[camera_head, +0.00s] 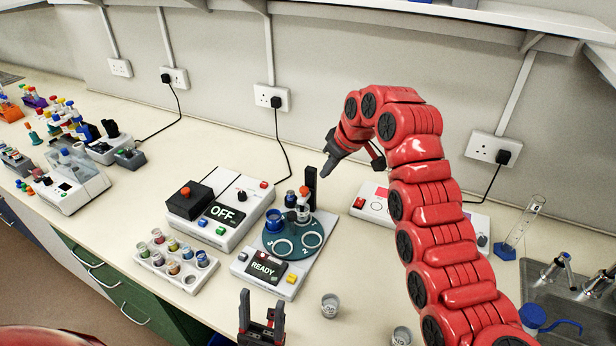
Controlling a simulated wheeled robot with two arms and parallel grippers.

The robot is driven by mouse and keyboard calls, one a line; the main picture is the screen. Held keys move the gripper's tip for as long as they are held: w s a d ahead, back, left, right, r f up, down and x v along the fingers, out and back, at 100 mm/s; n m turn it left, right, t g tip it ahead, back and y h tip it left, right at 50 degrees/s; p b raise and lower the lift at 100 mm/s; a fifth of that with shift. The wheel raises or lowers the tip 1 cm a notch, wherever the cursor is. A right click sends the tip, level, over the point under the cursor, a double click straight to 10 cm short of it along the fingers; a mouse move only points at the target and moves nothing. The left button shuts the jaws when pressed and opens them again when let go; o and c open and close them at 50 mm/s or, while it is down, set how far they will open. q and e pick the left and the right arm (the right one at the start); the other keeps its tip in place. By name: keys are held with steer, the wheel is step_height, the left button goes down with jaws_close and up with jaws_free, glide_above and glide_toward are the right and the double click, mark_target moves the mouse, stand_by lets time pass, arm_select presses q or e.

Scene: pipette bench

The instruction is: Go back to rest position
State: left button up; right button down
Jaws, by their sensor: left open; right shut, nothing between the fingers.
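My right arm, red and segmented, reaches in from the lower right and arches over the bench. Its dark gripper (334,163) points down and left, above the back of the bench and beyond the READY device (265,268). It is shut with nothing visible in it. My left gripper (261,308) is at the bottom edge, in front of the READY device. Its two dark fingers point up, apart and empty. The rest of the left arm is mostly out of view; a red part shows at the lower left.
The READY device has a round teal plate with small containers on it. Beside it stand a device reading OFF (222,213) and a white rack of vials (150,258). Small cups (330,306) stand on the bench front. A sink (560,290) is at right.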

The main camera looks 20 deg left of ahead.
steer(key=shift+a, duration=0.25)
